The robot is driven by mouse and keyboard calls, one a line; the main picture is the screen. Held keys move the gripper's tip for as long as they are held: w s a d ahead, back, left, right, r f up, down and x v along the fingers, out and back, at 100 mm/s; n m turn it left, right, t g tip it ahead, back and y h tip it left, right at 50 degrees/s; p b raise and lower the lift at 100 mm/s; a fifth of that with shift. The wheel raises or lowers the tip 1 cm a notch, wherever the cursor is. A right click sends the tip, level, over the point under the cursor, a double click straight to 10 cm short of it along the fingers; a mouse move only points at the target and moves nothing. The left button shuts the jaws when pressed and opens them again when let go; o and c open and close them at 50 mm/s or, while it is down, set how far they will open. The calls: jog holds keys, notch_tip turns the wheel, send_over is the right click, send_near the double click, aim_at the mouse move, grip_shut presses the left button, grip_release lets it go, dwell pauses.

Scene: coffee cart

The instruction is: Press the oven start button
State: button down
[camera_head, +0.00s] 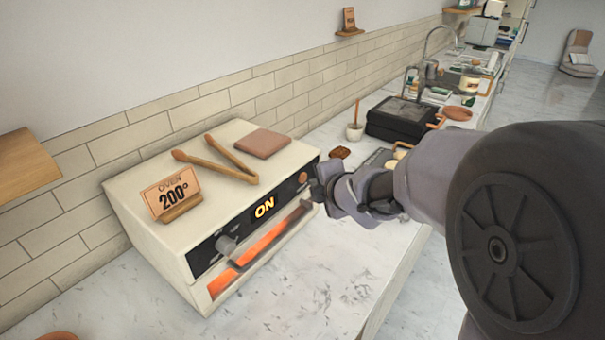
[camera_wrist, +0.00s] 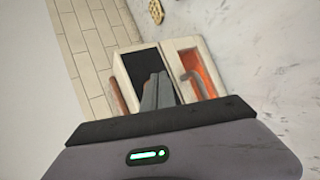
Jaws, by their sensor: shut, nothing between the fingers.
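The oven (camera_head: 205,160) is a cream box on the counter with a black front panel. Its display (camera_head: 264,208) reads ON, and an orange glow shows in its window (camera_head: 262,250). A round orange-brown button (camera_head: 303,177) sits at the right end of the panel. My gripper (camera_head: 317,190) is shut and empty, its tip close beside the button; I cannot tell whether they touch.
A 200° oven card (camera_head: 172,194), wooden tongs (camera_head: 220,160) and a brown square pad (camera_head: 263,143) are on top of the oven. A black appliance (camera_head: 400,118) stands farther back. The counter (camera_head: 330,275) in front is clear.

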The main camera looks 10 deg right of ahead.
jog(key=shift+s+d+p, duration=0.65)
jog(key=shift+s+d, duration=1.1)
jog(key=s+d+r+m+g+h, duration=0.1)
jog(key=s+d+r+m+h, duration=0.15)
jog(key=s+m, duration=0.35)
jog(key=s+d+r+m+g+h, duration=0.1)
jog(key=s+r+m+h, duration=0.15)
jog(key=s+m, duration=0.35)
jog(key=s+a+m+g+y, duration=0.1)
jog(key=s+a+m+y, duration=0.1)
jog(key=s+a+m, duration=0.2)
jog(key=s+a+f+m+g+y, duration=0.1)
jog(key=s+a+m, duration=0.3)
jog(key=s+m, duration=0.5)
jog(key=s+g+y, duration=0.1)
jog(key=s, duration=0.2)
jog(key=shift+s+a+f+m+g+y, duration=0.2)
jog(key=shift+a+f+m+g+y, duration=0.1)
jog(key=shift+m+y, duration=0.1)
